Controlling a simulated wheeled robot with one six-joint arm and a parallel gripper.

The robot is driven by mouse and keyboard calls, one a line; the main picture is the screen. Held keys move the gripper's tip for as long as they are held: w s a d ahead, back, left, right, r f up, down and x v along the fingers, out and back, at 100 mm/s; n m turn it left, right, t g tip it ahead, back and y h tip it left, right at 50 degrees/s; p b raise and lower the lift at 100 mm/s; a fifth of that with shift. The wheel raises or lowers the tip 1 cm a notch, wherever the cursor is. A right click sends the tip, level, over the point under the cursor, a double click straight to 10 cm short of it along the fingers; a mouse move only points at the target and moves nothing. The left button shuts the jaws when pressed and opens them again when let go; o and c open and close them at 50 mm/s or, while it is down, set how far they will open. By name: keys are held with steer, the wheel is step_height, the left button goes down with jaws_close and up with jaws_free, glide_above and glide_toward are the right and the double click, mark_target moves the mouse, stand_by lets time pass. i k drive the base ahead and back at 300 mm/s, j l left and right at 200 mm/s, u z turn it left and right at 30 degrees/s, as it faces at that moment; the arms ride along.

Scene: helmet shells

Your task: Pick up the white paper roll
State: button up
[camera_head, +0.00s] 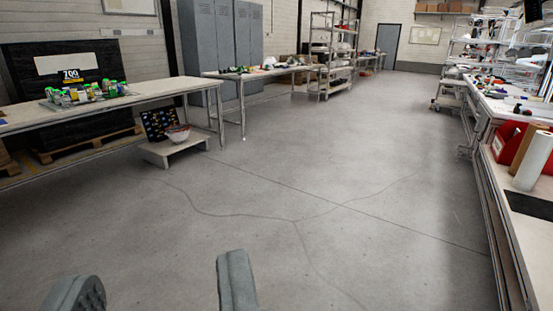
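A white paper roll (533,161) stands upright on the bench at the right edge of the picture, next to a red bin. It leans slightly in the view and its right side is close to the picture edge. My gripper (160,285) shows at the bottom left, with its two grey fingers wide apart and nothing between them. It is far from the roll, over open floor.
The right bench (510,228) carries red bins (507,142) and a dark mat (530,205). Grey lockers (222,38) stand behind. The middle floor is clear.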

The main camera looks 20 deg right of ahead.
mark_target(540, 147)
steer(key=i+z, duration=0.5)
steer(key=i, duration=0.2)
steer(key=i+j+z, duration=0.25)
steer(key=i+z, duration=0.2)
steer(key=i, duration=0.3)
steer(key=i+l+z, duration=0.25)
steer(key=i, duration=0.6)
steer(key=i+j+z, duration=0.1)
steer(key=i+z, duration=0.15)
steer(key=i, duration=0.6)
steer(key=i+l+z, duration=0.3)
steer(key=i+l, duration=0.65)
steer(key=i, duration=0.05)
